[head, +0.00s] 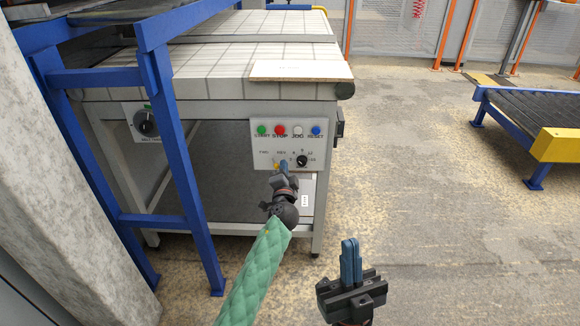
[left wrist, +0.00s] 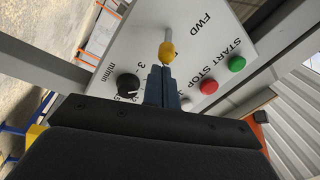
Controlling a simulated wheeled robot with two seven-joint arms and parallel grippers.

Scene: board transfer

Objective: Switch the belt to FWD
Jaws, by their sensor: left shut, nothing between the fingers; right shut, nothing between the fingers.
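The white control panel (head: 262,142) sits on the front of the belt table, with FWD and REV labels under its button row. The selector lever (left wrist: 167,50) has a metal shaft and yellow tip, and the FWD label (left wrist: 200,25) lies to its right in the left wrist view. In the head view its yellow tip (head: 277,166) is partly hidden. I cannot tell which position it is set to. My left gripper (head: 284,166) is shut and empty, its blue fingertips (left wrist: 161,70) right at the yellow tip; contact is unclear. My right gripper (head: 350,250) is shut and empty, away from the panel.
A black speed knob (left wrist: 128,86) and the green START (left wrist: 237,63) and red STOP (left wrist: 209,86) buttons are close to the lever. A pale board (head: 300,71) lies on the belt (head: 215,65).

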